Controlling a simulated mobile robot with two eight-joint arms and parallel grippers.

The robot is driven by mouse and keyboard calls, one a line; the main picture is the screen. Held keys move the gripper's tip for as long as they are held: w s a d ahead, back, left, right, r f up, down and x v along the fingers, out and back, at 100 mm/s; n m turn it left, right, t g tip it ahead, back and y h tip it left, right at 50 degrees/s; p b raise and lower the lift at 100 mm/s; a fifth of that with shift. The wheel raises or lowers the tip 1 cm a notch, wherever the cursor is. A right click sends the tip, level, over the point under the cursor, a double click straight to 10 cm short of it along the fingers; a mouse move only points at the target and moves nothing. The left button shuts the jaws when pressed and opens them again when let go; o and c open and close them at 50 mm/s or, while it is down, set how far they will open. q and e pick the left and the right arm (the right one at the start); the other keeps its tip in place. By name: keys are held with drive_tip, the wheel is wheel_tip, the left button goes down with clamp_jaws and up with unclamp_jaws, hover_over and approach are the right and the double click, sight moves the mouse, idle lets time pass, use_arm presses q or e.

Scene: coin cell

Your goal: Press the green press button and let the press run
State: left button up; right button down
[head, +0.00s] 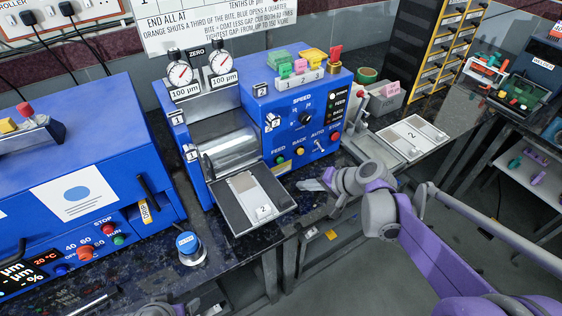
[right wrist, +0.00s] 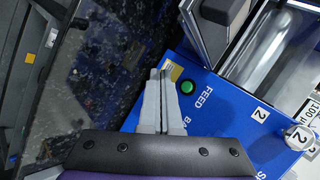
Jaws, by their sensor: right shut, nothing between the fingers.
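The blue roller press (head: 262,123) stands in the middle of the bench, with a steel roller and a tilted front tray marked 2 (head: 255,205). Its green button (head: 280,160), labelled FEED, is low on the front panel. The button also shows in the right wrist view (right wrist: 187,87). My right gripper (head: 308,184) is shut and empty, in front of the panel and below the green button. In the right wrist view its fingertips (right wrist: 160,74) lie just left of the button, apart from it in the picture.
A blue oven-like machine (head: 80,160) with its own green RUN button (head: 118,240) stands at left. A blue-capped jar (head: 189,247) sits near the bench edge. White plates marked 2 (head: 412,136) lie right of the press. The floor in front is open.

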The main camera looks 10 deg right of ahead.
sight(280, 161)
drive_tip(key=w+a, duration=0.2)
drive_tip(key=w, duration=0.5)
drive_tip(key=shift+w+a, duration=0.2)
drive_tip(key=shift+a, duration=0.1)
drive_tip(key=shift+w, duration=0.1)
idle(1.7)
drive_tip(key=shift+w+a, duration=0.15)
drive_tip(key=shift+w, duration=0.15)
